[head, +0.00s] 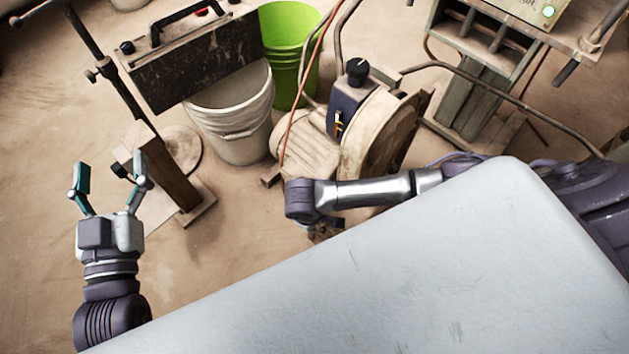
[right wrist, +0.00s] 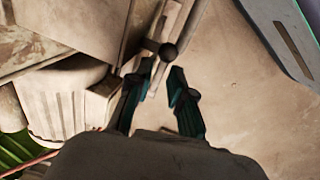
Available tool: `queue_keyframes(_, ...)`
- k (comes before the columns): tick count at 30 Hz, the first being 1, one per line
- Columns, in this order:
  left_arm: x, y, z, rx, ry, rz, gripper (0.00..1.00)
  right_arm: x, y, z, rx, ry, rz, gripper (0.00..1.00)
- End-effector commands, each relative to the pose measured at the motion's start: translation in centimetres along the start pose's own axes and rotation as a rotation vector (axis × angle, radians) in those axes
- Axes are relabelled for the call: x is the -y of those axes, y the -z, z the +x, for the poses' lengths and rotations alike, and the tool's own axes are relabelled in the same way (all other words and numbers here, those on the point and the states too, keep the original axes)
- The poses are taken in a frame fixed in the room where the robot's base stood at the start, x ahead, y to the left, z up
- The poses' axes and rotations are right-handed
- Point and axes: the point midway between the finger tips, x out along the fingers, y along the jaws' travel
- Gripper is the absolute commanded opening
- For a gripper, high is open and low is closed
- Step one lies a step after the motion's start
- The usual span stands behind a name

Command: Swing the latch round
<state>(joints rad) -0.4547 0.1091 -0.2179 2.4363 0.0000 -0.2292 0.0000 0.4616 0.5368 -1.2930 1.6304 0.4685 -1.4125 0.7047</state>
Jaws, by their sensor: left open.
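A dark round knob (right wrist: 168,51) on a short bar shows in the right wrist view, just beyond my right fingertips; I cannot tell for sure whether it is the latch. My right gripper (right wrist: 162,76) is open, with a gap between its fingers and nothing visibly held. In the head view it is mostly hidden below my right wrist. My left gripper (head: 111,172) is open and empty in the head view. It is in front of a wooden post (head: 165,175) with a small dark knob (head: 119,170), which appears between its fingers; contact cannot be told.
A ribbed motor (head: 312,145) with a round dusty housing (head: 385,130) stands in the middle. A white bucket (head: 235,125) and a green bucket (head: 290,50) are behind. A press frame (head: 480,85) stands at the upper right. Floor at the left is clear.

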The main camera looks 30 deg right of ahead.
Motion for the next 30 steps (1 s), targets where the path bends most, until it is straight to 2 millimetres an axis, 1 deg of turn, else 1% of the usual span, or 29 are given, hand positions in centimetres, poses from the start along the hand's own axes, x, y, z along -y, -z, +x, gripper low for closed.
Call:
queue_keyframes(4,-0.10,0.64,0.04,-0.040,-0.002,-0.001,0.78,0.03,0.03,0.35,-0.001,0.001,-0.001,0.20)
queue_keyframes(11,-0.11,0.78,0.05,-0.045,-0.002,-0.001,0.78,0.02,0.02,0.35,-0.001,0.001,-0.001,0.20)
queue_keyframes(12,-0.11,0.77,0.05,-0.045,-0.002,-0.001,0.78,0.02,0.02,0.35,-0.001,0.001,-0.001,0.19)
queue_keyframes(14,-0.11,0.76,0.05,-0.045,-0.002,-0.001,0.78,0.02,0.02,0.35,-0.001,0.001,0.000,0.09)
queue_keyframes(15,-0.11,0.76,0.05,-0.044,-0.002,-0.001,0.78,0.03,0.02,0.35,-0.001,0.001,-0.001,0.02)
queue_keyframes(16,-0.11,0.76,0.04,-0.044,-0.002,-0.001,0.78,0.02,0.02,0.35,0.000,0.001,0.000,0.00)
queue_keyframes(28,-0.08,0.78,0.06,-0.040,-0.002,-0.001,0.78,0.01,0.01,0.30,-0.001,0.001,0.000,0.00)
queue_keyframes(30,-0.04,0.40,0.07,-0.008,-0.001,-0.001,0.78,0.03,0.04,0.23,-0.004,0.002,0.002,0.00)
